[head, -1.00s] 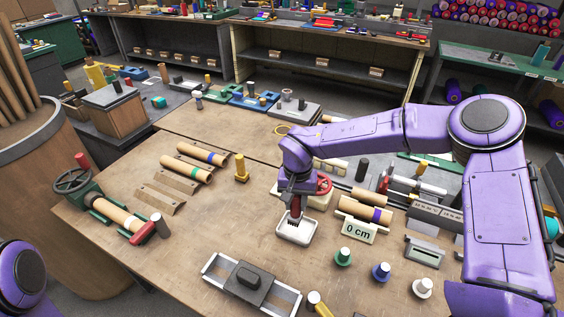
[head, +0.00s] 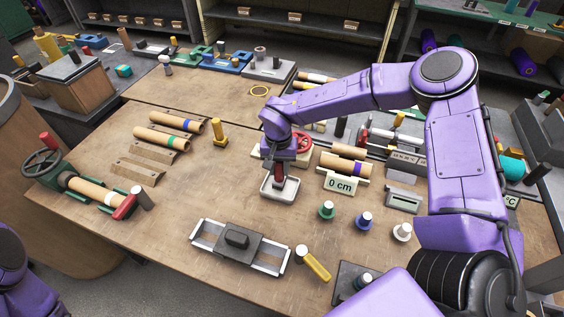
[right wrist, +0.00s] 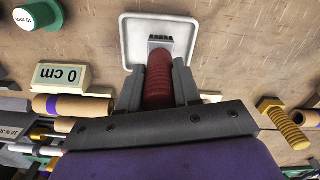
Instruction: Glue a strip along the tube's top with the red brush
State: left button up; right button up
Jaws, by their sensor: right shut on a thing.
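My right gripper (head: 280,168) is shut on the red brush (right wrist: 159,80), over the white tray (head: 268,191). In the right wrist view the brush's bristle end (right wrist: 160,42) points into the tray (right wrist: 130,42); whether it touches the bottom I cannot tell. A tan tube (head: 92,191) lies in a green holder with a handwheel (head: 42,163) at the left. Another tan tube with a purple band (head: 342,163) lies behind the "0 cm" sign (head: 341,185). Which tube is the task's I cannot tell. My left gripper is out of view.
Two banded tubes (head: 160,138) rest on wooden cradles left of centre. A yellow bolt-like piece (head: 219,133) stands near the tray. A grey sliding fixture (head: 240,243) lies in front, and coloured capped pegs (head: 327,210) stand to the right.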

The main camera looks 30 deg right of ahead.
jog(key=shift+w+f, duration=0.4)
jog(key=shift+f, duration=0.15)
jog(key=shift+s+d+r, duration=0.1)
jog(key=shift+s, duration=0.3)
jog(key=shift+s+r, duration=0.4)
jog(key=shift+s, duration=0.25)
jog(key=shift+w+f, duration=0.6)
jog(key=shift+w, duration=0.3)
jog(key=shift+s+r, duration=0.15)
jog(key=shift+s, duration=0.05)
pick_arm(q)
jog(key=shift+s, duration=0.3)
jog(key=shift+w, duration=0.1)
pick_arm(e)
jog(key=shift+w, duration=0.1)
pick_arm(q)
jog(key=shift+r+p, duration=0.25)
jog(key=shift+p, duration=0.05)
pick_arm(e)
jog(key=shift+f, duration=0.2)
